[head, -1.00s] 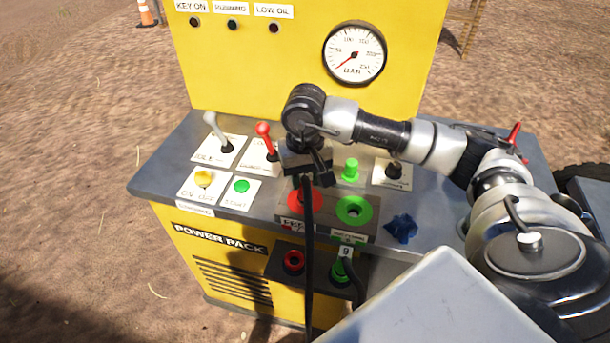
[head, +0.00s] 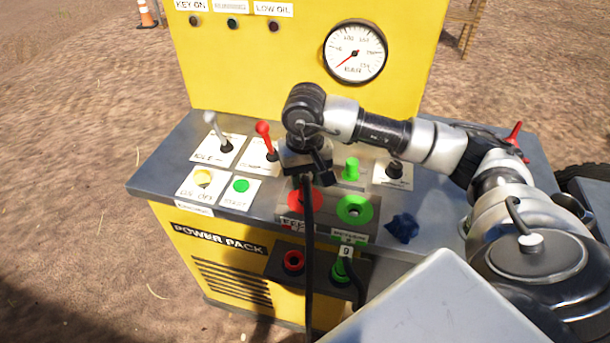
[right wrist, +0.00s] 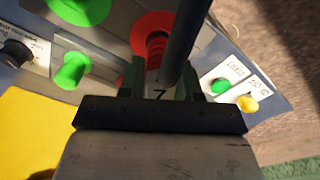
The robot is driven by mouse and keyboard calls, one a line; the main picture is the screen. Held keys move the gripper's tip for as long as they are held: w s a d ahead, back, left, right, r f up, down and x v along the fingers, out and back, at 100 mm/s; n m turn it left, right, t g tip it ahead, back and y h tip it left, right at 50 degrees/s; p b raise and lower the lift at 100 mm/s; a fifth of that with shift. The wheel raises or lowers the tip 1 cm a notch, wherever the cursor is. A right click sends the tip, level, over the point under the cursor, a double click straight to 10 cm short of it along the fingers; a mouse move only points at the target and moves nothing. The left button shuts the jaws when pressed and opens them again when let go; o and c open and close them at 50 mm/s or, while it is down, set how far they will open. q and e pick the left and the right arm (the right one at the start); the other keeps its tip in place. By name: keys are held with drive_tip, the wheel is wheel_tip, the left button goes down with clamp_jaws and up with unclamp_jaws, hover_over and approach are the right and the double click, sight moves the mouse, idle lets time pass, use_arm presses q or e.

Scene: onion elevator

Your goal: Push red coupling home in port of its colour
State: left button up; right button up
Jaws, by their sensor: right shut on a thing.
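The red port (head: 313,201) is a red ring on the top deck of the yellow power pack, partly hidden by my right gripper and a black hose (head: 308,262). My right gripper (head: 309,176) is over the port, shut on the red coupling (right wrist: 156,50) at the end of that hose. In the right wrist view the coupling sits between the fingers, in line with the red ring (right wrist: 139,28) and overlapping it. How deep it sits in the port I cannot tell. My left gripper is not in view.
Right of the red port is a green port (head: 368,209), with a blue knob (head: 404,228) beyond it. A red lever (head: 265,141), a grey lever (head: 217,132) and a green cap (head: 351,169) stand close by. Below, a front holder has a red socket (head: 293,261) and a green coupling (head: 341,272).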

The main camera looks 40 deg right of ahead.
drive_tip(key=shift+f+b, duration=0.35)
drive_tip(key=shift+b, duration=0.5)
idle(2.3)
drive_tip(key=o, duration=1.5)
drive_tip(key=shift+o, duration=0.2)
drive_tip(key=shift+r, duration=0.2)
drive_tip(key=shift+r+p, duration=1.75)
drive_tip(key=shift+r, duration=1.65)
